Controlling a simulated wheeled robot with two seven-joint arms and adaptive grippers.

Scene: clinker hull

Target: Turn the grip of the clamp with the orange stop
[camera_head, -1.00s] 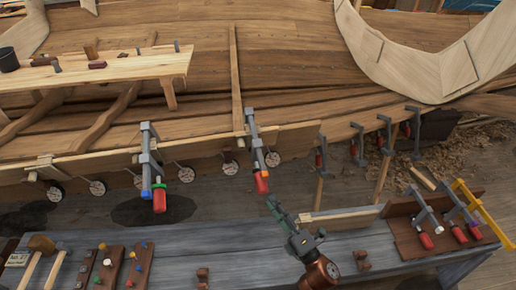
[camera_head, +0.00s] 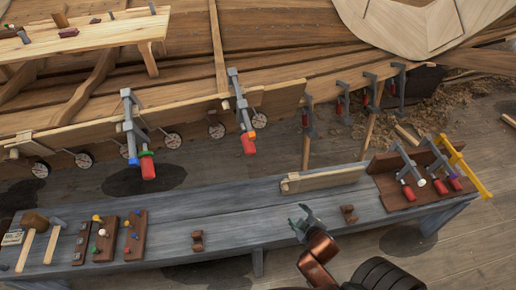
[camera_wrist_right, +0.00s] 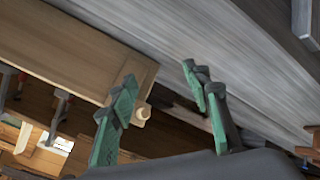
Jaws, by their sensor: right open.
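The clamp with the orange stop (camera_head: 241,105) hangs on the hull's plank edge in the head view. Its orange stop (camera_head: 252,134) sits just above its red grip (camera_head: 249,146), which points down toward the bench. My right gripper (camera_head: 301,216) is open and empty over the bench, below and to the right of that grip and apart from it. In the right wrist view its two green fingers (camera_wrist_right: 162,88) are spread. I cannot pick out the orange stop there. My left gripper is not in view.
A clamp with a blue stop (camera_head: 131,125) hangs to the left. The grey bench (camera_head: 220,215) carries a light plank (camera_head: 325,178), mallets, boards with pegs and a brown rack (camera_head: 412,184) of clamps. Several dark clamps (camera_head: 375,92) hang at the right.

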